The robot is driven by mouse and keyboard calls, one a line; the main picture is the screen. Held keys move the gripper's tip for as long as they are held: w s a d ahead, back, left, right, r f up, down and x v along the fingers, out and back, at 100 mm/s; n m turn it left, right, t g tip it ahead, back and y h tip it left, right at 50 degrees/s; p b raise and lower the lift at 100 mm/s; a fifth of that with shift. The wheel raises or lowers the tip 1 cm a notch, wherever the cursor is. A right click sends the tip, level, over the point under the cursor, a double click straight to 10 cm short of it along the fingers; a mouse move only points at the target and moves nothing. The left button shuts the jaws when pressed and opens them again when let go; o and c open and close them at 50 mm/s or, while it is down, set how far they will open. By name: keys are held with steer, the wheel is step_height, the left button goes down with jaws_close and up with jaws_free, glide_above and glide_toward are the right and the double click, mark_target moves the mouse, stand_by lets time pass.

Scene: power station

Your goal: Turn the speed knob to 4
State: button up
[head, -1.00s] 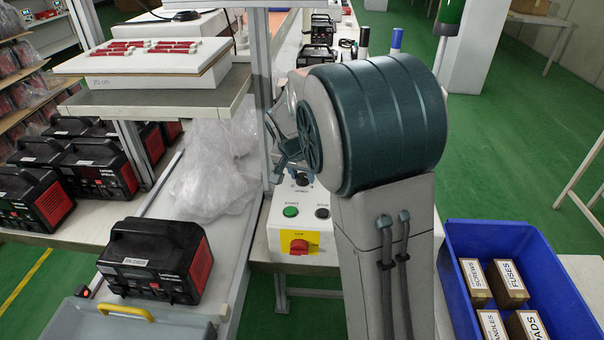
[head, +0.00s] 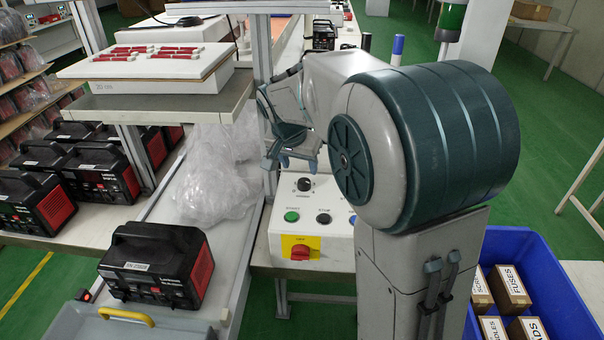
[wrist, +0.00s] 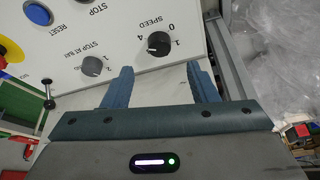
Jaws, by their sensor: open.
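The black speed knob (wrist: 159,43) is on a white control panel (wrist: 110,60), with SPEED and the digits 0, 1 and 4 around it in the wrist view. Its exact setting is too small to tell. In the head view the knob (head: 304,184) shows just below my gripper (head: 292,160). In the wrist view my gripper (wrist: 161,78) is open and empty. Its two blue fingers lie to either side below the knob, apart from it.
A second knob (wrist: 97,66), labelled STOP AT, sits near the left finger. The box has a green START button (head: 291,216), a black STOP button (head: 323,219) and a red switch (head: 300,252) on yellow. A metal post (head: 264,100) and plastic wrap (head: 212,180) stand left.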

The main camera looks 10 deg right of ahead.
steer(key=v, duration=0.6)
steer(key=shift+r, duration=0.2)
steer(key=shift+s, duration=0.1)
steer(key=s+d+f+n+y+p, duration=0.1)
steer(key=s+n, duration=0.1)
steer(key=s, duration=0.5)
steer(key=s+f+n+p, duration=0.2)
steer(key=s, duration=0.6)
steer(key=s+d+f+n+g+y+p, duration=0.1)
steer(key=s+n, duration=0.1)
steer(key=s, duration=0.6)
steer(key=shift+d+f+n+y, duration=0.25)
steer(key=shift+d+n+y, duration=0.05)
